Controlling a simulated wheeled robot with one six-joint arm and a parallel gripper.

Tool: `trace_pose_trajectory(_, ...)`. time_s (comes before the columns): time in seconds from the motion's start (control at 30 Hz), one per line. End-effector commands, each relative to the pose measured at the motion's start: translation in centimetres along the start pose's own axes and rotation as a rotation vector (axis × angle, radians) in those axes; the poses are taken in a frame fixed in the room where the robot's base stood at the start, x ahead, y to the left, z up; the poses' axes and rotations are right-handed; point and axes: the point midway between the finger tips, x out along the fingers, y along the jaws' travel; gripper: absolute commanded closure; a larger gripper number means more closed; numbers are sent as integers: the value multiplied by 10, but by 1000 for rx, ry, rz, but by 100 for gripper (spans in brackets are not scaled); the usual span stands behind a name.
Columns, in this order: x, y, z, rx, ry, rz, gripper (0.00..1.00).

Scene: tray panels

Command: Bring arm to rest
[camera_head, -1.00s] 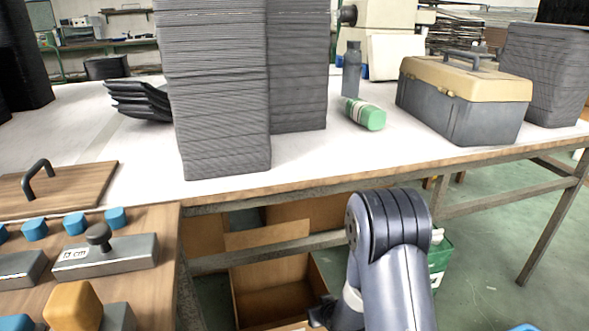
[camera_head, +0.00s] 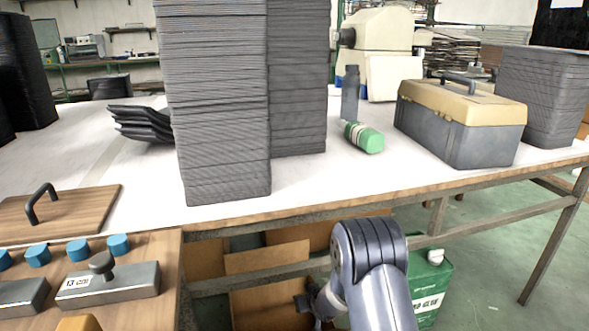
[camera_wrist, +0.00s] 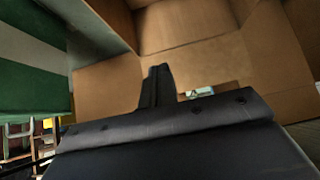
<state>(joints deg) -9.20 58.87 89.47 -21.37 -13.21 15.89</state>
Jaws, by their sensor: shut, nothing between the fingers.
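My arm (camera_head: 372,265) shows at the bottom centre of the head view, folded low in front of the table's front edge. My gripper (camera_wrist: 157,86) shows in the wrist view as dark fingers closed together with nothing between them. It faces an open cardboard box (camera_wrist: 190,45). In the head view the gripper end is mostly hidden behind my arm link, low near the boxes under the table.
The white table (camera_head: 330,190) carries tall stacks of grey trays (camera_head: 222,130), a green bottle (camera_head: 364,137) and a toolbox (camera_head: 460,125). A green canister (camera_head: 430,290) stands on the floor right of my arm. A wooden panel with metal blocks (camera_head: 108,287) is at lower left.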

Motion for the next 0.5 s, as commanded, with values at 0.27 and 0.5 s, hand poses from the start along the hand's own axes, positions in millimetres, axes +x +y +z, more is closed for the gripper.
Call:
trace_pose_trajectory(0.27,-21,0,-16,1,0,0,100)
trace_pose_trajectory(0.5,-25,0,-16,1,-1,0,100)
